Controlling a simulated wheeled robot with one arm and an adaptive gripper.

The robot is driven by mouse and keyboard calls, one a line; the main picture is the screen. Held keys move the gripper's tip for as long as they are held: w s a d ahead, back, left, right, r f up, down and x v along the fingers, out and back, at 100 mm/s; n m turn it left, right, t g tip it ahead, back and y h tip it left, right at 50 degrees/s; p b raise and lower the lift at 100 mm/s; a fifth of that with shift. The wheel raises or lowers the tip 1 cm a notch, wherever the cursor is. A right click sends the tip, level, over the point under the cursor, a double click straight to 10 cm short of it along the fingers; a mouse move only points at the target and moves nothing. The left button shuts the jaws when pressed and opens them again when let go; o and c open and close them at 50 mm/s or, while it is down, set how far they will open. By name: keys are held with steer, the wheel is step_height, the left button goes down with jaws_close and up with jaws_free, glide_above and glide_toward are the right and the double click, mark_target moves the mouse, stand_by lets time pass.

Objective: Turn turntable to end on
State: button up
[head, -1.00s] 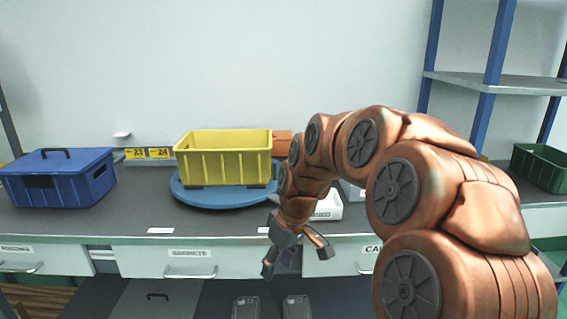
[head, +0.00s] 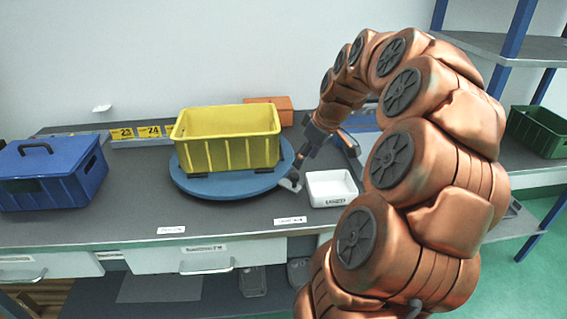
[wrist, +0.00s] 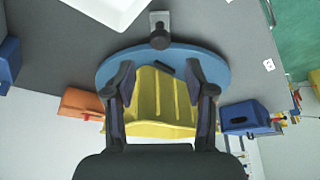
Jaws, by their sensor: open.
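The blue round turntable (head: 235,189) lies on the grey bench with a yellow crate (head: 228,154) on top. The crate's long side faces me in the head view. A small grey fitting (head: 291,183) sits at the turntable's right front rim; it shows with a dark knob in the wrist view (wrist: 160,32). My gripper (head: 322,166) is open and empty at the right edge of the turntable. In the wrist view its fingers (wrist: 160,68) are apart, in front of the turntable (wrist: 105,75) and crate (wrist: 160,110). Contact cannot be told.
A white tray (head: 330,188) stands right of the turntable, close to my gripper. An orange box (head: 270,109) is behind the crate. A blue lidded box (head: 50,172) stands at left, and a green crate (head: 540,130) at right. Bench front is clear.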

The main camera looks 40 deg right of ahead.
mark_target(295, 175)
steer(key=shift+p+x, duration=0.75)
steer(key=shift+x, duration=3.05)
steer(key=shift+w, duration=0.1)
steer(key=shift+c, duration=0.3)
jaws_close()
